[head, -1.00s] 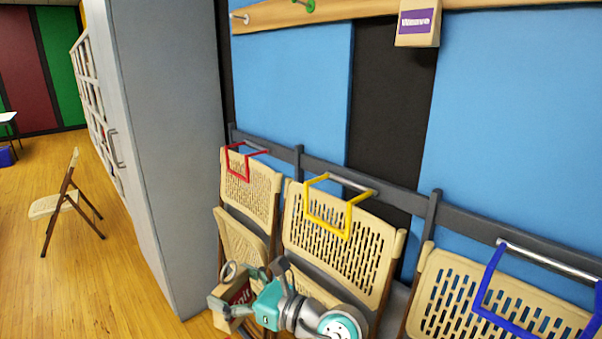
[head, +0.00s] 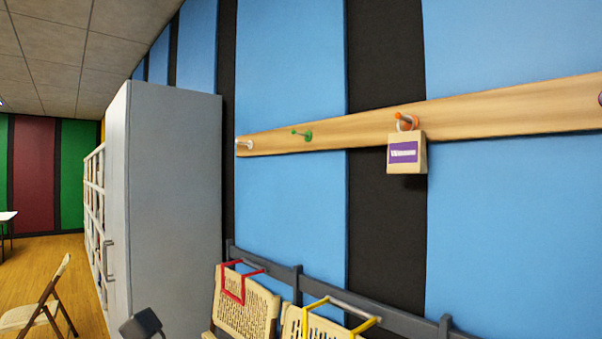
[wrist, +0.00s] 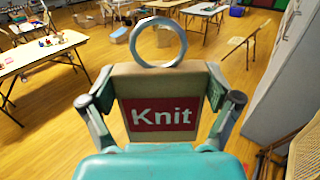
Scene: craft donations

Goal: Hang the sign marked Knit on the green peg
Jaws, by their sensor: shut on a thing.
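The Knit sign (wrist: 160,117) is a tan block with a red label and a grey ring on top; it fills the middle of the wrist view. My gripper (wrist: 160,104) is shut on its two sides, with the ring standing free above the fingers. The green peg (head: 302,134) sticks out of a wooden rail (head: 350,130) on the wall in the head view, and nothing hangs on it. The gripper and sign are out of the head view.
A Weave sign (head: 407,167) hangs from an orange peg (head: 404,120) right of the green peg. A tall grey cabinet (head: 170,190) stands left of the rail. Folding chairs (head: 246,305) hang below.

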